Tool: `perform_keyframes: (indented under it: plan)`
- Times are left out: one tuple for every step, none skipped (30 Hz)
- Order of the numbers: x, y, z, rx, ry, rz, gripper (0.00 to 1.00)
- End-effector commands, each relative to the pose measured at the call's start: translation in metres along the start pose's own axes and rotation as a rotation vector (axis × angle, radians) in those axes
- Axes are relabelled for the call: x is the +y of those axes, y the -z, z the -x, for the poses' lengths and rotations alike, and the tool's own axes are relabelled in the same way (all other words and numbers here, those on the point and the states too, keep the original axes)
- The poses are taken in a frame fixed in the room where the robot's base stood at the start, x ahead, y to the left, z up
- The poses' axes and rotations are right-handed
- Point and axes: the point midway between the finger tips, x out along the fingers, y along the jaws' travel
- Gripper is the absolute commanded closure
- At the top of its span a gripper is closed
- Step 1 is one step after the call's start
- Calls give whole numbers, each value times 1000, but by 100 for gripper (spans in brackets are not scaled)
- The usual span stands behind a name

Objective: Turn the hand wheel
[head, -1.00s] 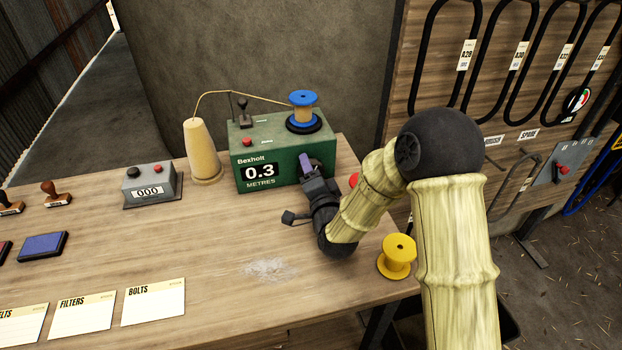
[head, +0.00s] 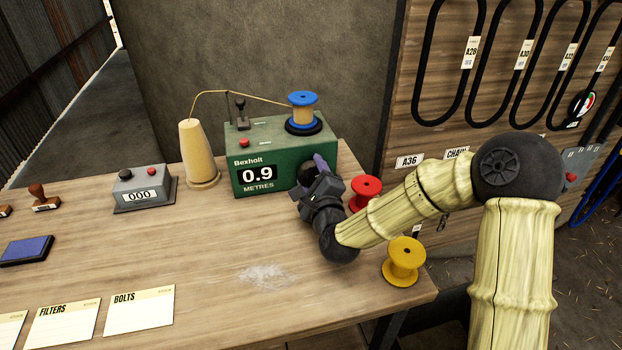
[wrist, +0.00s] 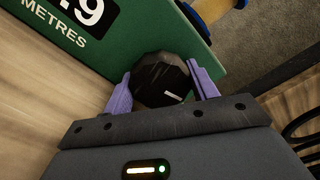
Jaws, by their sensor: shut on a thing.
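The green Bexholt winding machine (head: 275,140) stands at the back of the bench, its display reading 0.9 metres. A blue spool (head: 303,108) sits on its top, with thread running to it. The black hand wheel (wrist: 162,80) is on the machine's front face, and it shows partly in the head view (head: 307,171). My gripper (head: 321,166) is at the right end of that face. In the wrist view its purple fingers (wrist: 160,92) are on either side of the hand wheel, shut on it. The wheel's far side is hidden.
A cone of thread (head: 199,155) stands left of the machine. A red spool (head: 366,190) and a yellow spool (head: 404,261) stand close to my arm. A grey counter (head: 144,190) reading 000 is further left. The front middle of the bench holds only pale scraps (head: 268,276).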

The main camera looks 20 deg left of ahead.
Motion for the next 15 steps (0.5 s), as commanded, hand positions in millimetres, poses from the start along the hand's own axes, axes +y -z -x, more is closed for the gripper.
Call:
perform_keyframes:
  plan:
    - [0, 3, -1, 4, 4, -43, 65]
    - [0, 3, -1, 4, 3, -69, 65]
    - [0, 3, -1, 4, 3, -100, 65]
    - [0, 3, -1, 4, 3, -123, 65]
    - [0, 3, -1, 3, 3, -144, 65]
    - [0, 2, -1, 3, 4, -171, 65]
    - [-1, 2, -1, 3, 4, -189, 65]
    - [-1, 2, -1, 3, 4, -206, 65]
    - [0, 2, -1, 3, 3, -228, 65]
    - [0, 2, -1, 3, 3, -242, 65]
    - [0, 2, -1, 3, 3, -254, 65]
    - [-1, 2, -1, 3, 3, -269, 65]
    - [-1, 2, -1, 3, 3, -279, 65]
    - [-1, 2, -1, 3, 3, -287, 65]
    - [-1, 2, -1, 3, 3, -296, 65]
